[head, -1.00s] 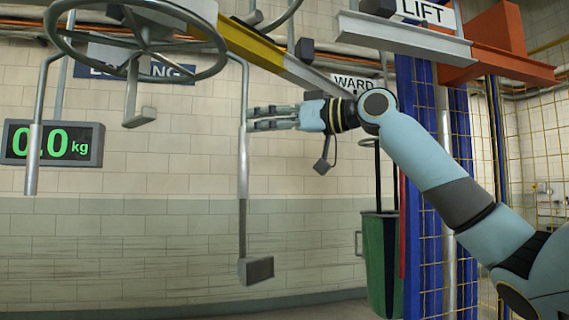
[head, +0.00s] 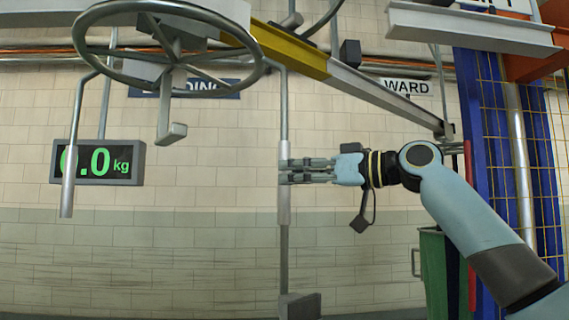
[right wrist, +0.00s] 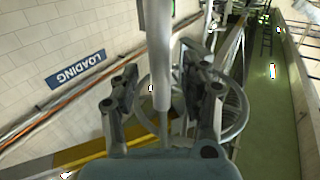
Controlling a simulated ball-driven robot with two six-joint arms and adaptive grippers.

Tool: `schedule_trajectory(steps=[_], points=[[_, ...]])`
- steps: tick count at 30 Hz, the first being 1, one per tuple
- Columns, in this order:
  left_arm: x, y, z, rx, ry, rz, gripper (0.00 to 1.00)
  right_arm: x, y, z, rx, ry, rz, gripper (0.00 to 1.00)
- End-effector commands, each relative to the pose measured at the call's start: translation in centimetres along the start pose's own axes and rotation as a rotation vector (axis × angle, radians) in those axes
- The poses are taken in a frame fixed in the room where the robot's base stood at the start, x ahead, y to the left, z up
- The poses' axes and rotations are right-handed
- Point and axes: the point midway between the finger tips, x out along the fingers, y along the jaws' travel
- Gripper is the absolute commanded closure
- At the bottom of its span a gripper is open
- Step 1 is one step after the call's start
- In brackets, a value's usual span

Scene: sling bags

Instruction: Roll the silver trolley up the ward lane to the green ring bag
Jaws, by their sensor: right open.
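The silver trolley hangs under the overhead beam in the head view, with a round handwheel (head: 90,22) and hanging bars. One bar has a pale sleeved grip (head: 284,205). My right gripper (head: 285,171) is at this grip, fingers pointing left. In the right wrist view the bar (right wrist: 158,60) runs between the spread fingers (right wrist: 165,95), and the handwheel (right wrist: 243,112) shows behind. The fingers are open around the bar. My left gripper is out of view.
A yellow and grey beam (head: 290,52) runs rightward toward the WARD sign (head: 406,87). A weight display (head: 98,161) is at the left. Blue posts with yellow mesh (head: 490,130) stand at the right. A grey block (head: 300,306) hangs under the bar.

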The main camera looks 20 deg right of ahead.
Motion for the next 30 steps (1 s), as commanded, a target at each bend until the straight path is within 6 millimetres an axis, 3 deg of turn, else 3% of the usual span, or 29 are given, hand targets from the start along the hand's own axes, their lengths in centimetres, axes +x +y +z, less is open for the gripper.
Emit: schedule_trajectory(steps=[3,6,16,27,30], points=[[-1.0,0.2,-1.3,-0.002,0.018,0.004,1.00,1.8,0.0,-0.3,0.002,0.001,0.000,0.55],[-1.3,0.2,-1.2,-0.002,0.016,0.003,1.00,2.6,0.0,-0.2,0.001,0.000,-0.001,0.55],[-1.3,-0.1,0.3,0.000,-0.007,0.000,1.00,3.0,0.0,0.1,-0.001,-0.002,0.001,0.55],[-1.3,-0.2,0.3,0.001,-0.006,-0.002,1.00,3.0,0.0,0.1,-0.001,-0.001,0.001,1.00],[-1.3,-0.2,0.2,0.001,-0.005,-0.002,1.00,3.0,0.0,0.1,-0.001,-0.001,0.001,1.00]])
